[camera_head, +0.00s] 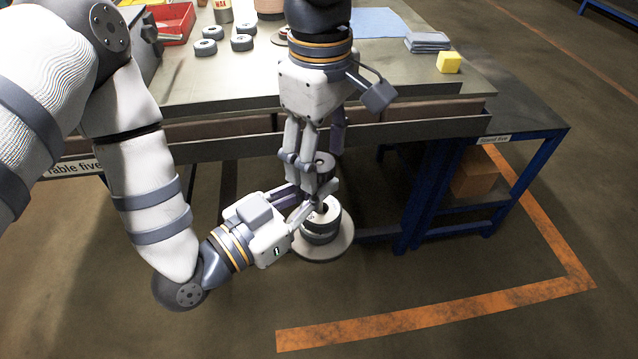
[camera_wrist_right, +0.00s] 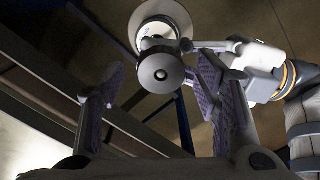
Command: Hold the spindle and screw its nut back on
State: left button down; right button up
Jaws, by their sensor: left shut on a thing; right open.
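The spindle (camera_head: 323,160) stands upright in front of the table, with dark flap discs (camera_head: 321,238) around its lower part above a wide pale base plate (camera_head: 330,254). My left gripper (camera_head: 312,200) comes in from the left, shut on the spindle above the discs. My right gripper (camera_head: 313,167) points down from above, its fingers open on either side of the spindle's top. In the right wrist view, a round grey end with a small central hole (camera_wrist_right: 161,74) lies between the open fingers (camera_wrist_right: 160,85), apart from them. I cannot tell whether this end is the nut.
The table (camera_head: 247,84) stands behind the spindle, with several small discs (camera_head: 205,47), a red bin (camera_head: 176,22), grey cloths (camera_head: 427,42) and a yellow block (camera_head: 449,62). A blue-framed side table (camera_head: 540,118) stands to the right. Floor in front is clear.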

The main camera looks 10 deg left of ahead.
notch_tip(320, 180, up, 4)
jog(key=shift+r, duration=0.25)
jog(key=shift+c, duration=0.4)
